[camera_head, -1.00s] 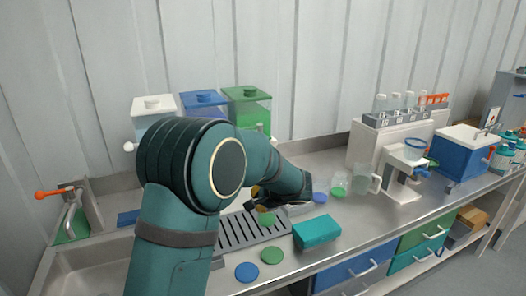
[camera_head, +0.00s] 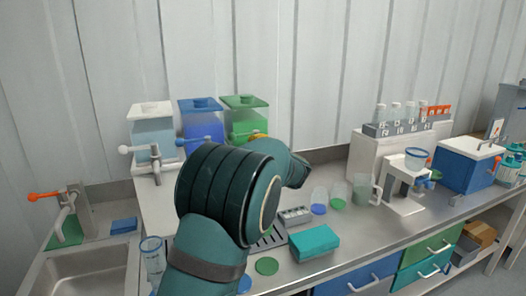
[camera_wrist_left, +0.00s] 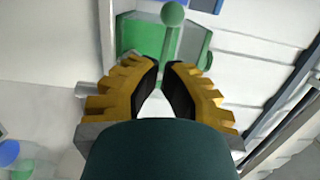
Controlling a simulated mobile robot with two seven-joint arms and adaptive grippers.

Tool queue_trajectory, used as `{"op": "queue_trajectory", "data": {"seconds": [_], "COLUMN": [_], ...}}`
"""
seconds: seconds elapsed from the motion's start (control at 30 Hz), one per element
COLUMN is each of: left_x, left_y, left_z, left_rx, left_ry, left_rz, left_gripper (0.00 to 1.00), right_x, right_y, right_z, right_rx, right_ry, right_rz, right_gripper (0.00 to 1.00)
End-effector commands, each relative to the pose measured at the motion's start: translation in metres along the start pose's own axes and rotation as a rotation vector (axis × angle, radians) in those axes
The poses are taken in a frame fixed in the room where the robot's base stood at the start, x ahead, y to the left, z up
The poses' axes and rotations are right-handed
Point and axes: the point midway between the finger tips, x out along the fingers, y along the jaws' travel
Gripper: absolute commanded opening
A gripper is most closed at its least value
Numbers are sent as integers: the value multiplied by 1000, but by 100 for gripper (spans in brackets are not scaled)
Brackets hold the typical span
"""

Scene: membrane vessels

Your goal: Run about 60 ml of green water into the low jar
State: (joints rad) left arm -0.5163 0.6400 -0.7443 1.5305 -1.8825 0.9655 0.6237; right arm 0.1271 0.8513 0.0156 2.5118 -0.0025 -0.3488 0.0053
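The green tank (camera_head: 243,117) stands at the right end of a row of three tanks at the back of the bench. My left gripper (camera_head: 262,137) is at its front, mostly hidden by my arm in the head view. A green tap lever with a ball end (camera_wrist_left: 172,14) lies just beyond the fingertips. The tap's outlet and most of the drip tray (camera_head: 268,238) are hidden behind my arm. I cannot tell which vessel is the low jar. My right gripper is not in view.
Clear vessels stand near a blue disc (camera_head: 319,209) and a green disc (camera_head: 338,205), left of a glass jug (camera_head: 364,191). A teal box (camera_head: 314,243) lies at the front. A blue-rimmed vessel (camera_head: 151,250) stands by the sink (camera_head: 95,275).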

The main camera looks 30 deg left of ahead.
Motion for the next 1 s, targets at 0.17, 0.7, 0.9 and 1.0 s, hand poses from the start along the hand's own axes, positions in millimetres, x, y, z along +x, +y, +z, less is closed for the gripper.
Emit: {"op": "queue_trajectory", "data": {"seconds": [0.17,0.7,0.9,1.0], "left_x": [31,54,58,65], "left_y": [0,0,2,4], "left_z": [1,0,1,2], "left_rx": [0,-1,-2,-3], "left_ry": [-2,0,0,-2], "left_rz": [0,1,0,-1], "left_gripper": [0,0,0,0], "right_x": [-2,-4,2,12], "right_y": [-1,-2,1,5], "right_z": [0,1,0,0], "right_rx": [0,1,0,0], "right_ry": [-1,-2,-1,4], "right_rz": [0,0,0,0], "right_gripper": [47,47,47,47]}}
